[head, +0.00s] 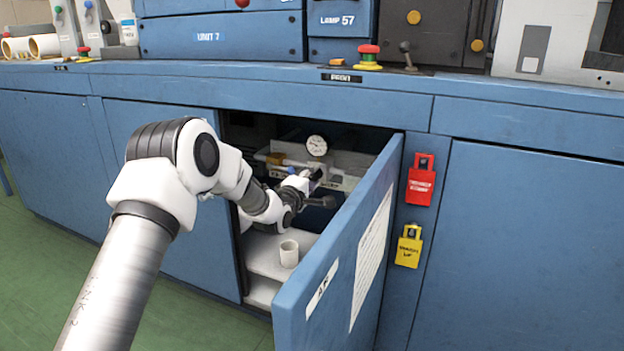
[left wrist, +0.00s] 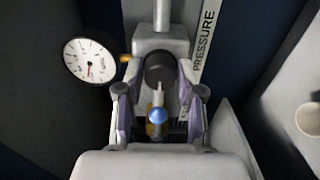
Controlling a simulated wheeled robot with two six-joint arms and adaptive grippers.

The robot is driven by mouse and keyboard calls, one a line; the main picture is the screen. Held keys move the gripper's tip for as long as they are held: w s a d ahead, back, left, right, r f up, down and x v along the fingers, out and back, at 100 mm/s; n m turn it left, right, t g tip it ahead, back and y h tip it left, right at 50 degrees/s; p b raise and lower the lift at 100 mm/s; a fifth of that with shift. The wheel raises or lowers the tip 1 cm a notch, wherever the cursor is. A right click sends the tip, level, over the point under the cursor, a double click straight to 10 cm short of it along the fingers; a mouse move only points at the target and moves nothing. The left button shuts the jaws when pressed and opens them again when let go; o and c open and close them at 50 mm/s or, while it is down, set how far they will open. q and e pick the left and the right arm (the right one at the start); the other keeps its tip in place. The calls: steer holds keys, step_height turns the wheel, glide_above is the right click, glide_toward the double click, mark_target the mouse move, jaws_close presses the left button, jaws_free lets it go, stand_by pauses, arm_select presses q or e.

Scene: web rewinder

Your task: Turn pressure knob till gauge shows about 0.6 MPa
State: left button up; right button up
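The round white pressure gauge (head: 317,145) is inside the open cabinet. In the left wrist view the gauge (left wrist: 90,60) is at the upper left; its needle points roughly straight down, and the scale is too small to read. The dark round knob (left wrist: 159,68) is at the centre of that view, beside a strip lettered PRESSURE (left wrist: 206,40). My left gripper (left wrist: 160,78) reaches into the cabinet with one finger on each side of the knob. Whether the fingers touch it is unclear. My right gripper is in neither view.
The blue cabinet door (head: 335,255) stands open to the right of my left arm. A white cup (head: 289,254) stands on the cabinet shelf below the gripper. Red (head: 421,179) and yellow (head: 409,246) lock tags hang right of the opening.

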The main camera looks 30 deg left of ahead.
arm_select(q)
steer(key=shift+c, duration=0.8)
